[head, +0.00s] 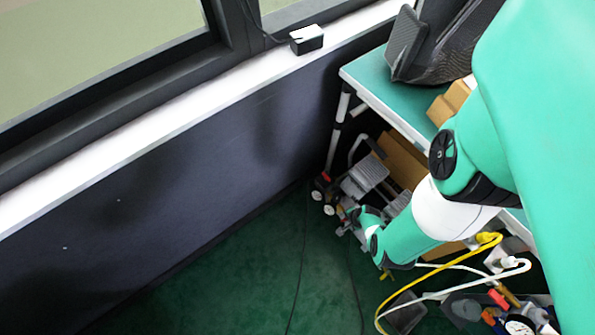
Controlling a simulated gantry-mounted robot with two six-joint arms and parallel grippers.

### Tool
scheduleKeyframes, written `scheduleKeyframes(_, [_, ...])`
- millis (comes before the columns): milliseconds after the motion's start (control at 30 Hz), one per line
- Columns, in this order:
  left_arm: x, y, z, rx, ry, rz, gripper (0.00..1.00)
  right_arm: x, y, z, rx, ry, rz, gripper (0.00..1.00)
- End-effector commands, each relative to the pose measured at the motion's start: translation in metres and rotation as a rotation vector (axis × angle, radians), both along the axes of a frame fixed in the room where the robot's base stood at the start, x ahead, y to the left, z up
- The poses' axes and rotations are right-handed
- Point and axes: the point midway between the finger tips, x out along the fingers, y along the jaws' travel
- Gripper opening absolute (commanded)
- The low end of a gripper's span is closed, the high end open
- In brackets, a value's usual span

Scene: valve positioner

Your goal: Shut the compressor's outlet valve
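The compressor (470,308) appears to be the dark machine at the bottom right, only partly in frame. It carries a round white gauge (519,326) and small red and orange parts (498,299). I cannot tell which of these is the outlet valve. My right arm comes in from the right and reaches down past the bench. Its wrist end, with the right gripper (352,218), is up and left of the compressor, apart from it. The fingers are small and blend with grey items behind, so their opening is unclear. My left gripper is out of frame.
Yellow (440,268) and white hoses (455,290) loop above the compressor. A green-topped bench (385,88) holds a dark chair-like object (430,45) and a cardboard box (448,102). Grey wheeled gear (362,178) stands beneath. A window ledge (150,130) lines the left; green floor (240,280) is mostly clear.

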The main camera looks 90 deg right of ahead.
Motion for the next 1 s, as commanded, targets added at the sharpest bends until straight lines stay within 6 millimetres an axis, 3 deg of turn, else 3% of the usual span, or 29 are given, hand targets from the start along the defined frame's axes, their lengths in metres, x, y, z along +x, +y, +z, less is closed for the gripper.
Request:
scheduleKeyframes(33, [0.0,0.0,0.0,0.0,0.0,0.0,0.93,0.0,0.0,0.0,0.0,0.0,0.0,0.24])
scheduleKeyframes(167, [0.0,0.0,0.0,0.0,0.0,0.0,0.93,0.0,0.0,0.0,0.0,0.0,0.0,0.01])
scheduleKeyframes(200, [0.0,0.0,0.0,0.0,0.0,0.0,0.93,0.0,0.0,0.0,0.0,0.0,0.0,0.0])
scheduleKeyframes(567, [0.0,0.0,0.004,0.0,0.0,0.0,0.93,0.0,0.0,0.001,0.015,0.011,0.014,0.0])
scheduleKeyframes(733, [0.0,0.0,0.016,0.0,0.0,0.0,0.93,0.002,-0.002,0.003,0.083,0.071,0.067,0.0])
scheduleKeyframes(1000, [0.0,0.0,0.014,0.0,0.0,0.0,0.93,0.002,-0.002,0.0,0.192,0.173,0.133,0.0])
